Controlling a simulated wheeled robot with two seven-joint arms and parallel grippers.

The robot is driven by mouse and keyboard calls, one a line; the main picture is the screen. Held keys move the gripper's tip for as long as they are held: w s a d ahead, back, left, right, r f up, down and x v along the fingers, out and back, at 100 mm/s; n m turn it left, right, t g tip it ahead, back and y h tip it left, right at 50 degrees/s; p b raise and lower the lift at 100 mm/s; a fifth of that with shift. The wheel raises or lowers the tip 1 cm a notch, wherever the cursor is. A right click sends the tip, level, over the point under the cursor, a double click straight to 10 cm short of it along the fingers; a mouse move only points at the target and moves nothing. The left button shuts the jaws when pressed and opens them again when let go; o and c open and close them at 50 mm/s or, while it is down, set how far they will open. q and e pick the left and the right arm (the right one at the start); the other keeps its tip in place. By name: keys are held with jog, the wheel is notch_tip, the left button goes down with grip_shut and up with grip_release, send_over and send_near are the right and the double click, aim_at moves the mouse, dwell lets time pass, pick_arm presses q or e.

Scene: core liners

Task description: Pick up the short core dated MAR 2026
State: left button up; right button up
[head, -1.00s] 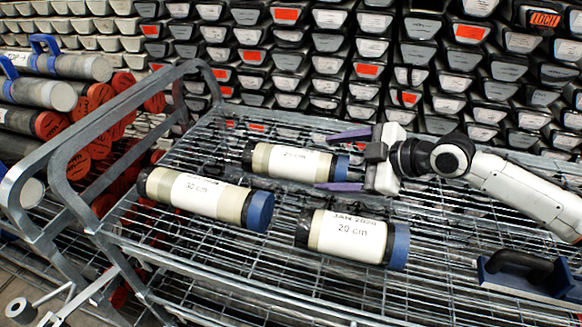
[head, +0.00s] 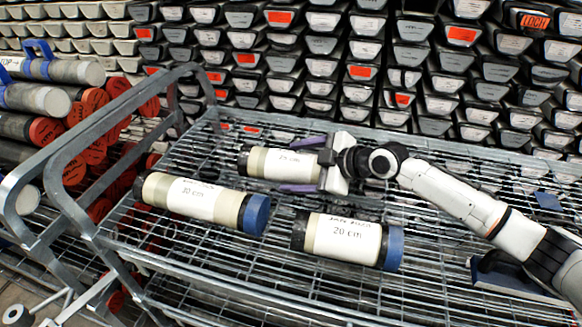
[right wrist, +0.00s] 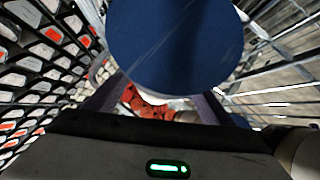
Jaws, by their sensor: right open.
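Three short cores lie on the wire deck. The back core (head: 262,163) has a white label reading about 25 cm; its date is too small to read. My right gripper (head: 303,165) is open, its purple fingers on either side of this core's right end. The gripper hides that end in the head view; its blue cap (right wrist: 175,45) fills the upper middle of the right wrist view. The left core (head: 200,200) reads about 30 cm. The front core (head: 345,239) reads 20 cm, with a date that looks like JAN 2026. My left gripper is out of view.
The wire trolley deck (head: 240,275) has a raised grey rail (head: 75,205) at its left end. A blue tool with a black handle (head: 500,264) lies at right. Stacked trays (head: 330,45) stand behind. Larger capped cores (head: 45,100) lie at left.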

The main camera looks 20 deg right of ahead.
jog(key=c, duration=1.5)
jog(key=shift+w+r, duration=0.2)
jog(key=shift+r, duration=0.15)
jog(key=c, duration=0.3)
